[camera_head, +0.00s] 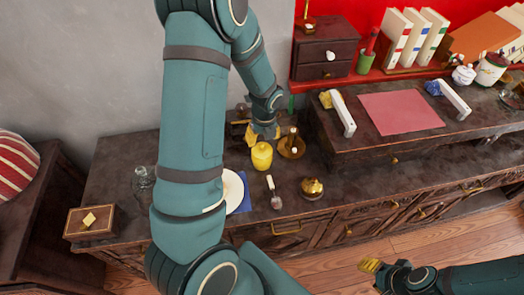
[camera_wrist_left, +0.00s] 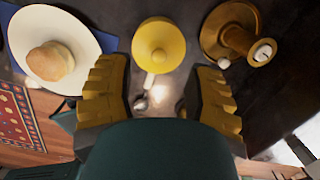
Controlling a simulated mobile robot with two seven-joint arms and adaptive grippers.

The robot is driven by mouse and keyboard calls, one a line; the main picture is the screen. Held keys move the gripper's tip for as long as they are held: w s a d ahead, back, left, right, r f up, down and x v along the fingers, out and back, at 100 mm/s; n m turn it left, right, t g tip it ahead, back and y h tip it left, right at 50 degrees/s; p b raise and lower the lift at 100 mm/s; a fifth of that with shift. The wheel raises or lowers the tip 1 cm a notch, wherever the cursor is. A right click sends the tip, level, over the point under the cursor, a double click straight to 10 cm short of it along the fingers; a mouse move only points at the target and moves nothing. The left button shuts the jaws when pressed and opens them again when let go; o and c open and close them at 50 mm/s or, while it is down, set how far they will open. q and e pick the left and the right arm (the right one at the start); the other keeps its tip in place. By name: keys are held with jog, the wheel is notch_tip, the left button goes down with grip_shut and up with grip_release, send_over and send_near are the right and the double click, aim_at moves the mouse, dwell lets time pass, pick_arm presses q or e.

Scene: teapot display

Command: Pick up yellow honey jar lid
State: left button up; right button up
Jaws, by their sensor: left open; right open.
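The yellow honey jar (camera_head: 262,158) stands upright on the dark wooden cabinet top, with its yellow lid (camera_head: 262,147) on it. In the left wrist view the lid (camera_wrist_left: 159,42) is seen from above, round with a small knob, ahead of and between the lines of the finger pads. My left gripper (camera_head: 262,131) is open and empty, just above and behind the jar, its yellow fingers (camera_wrist_left: 160,100) apart and not touching the lid. My right gripper (camera_head: 370,265) is low at the right over the floor, away from the cabinet, and looks empty.
A brass candlestick (camera_head: 292,146) stands close right of the jar. A spoon-like utensil (camera_head: 274,192) and a brass bowl (camera_head: 312,188) lie in front. The raised desk (camera_head: 350,143) is to the right.

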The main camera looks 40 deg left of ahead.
aim_at(262, 145)
pick_arm(q)
notch_tip(262, 145, down, 5)
jog(key=shift+a+r+b, duration=0.1)
jog(key=shift+a+b, duration=0.05)
jog(key=shift+b, duration=0.45)
grip_shut()
jog(key=shift+r, duration=0.1)
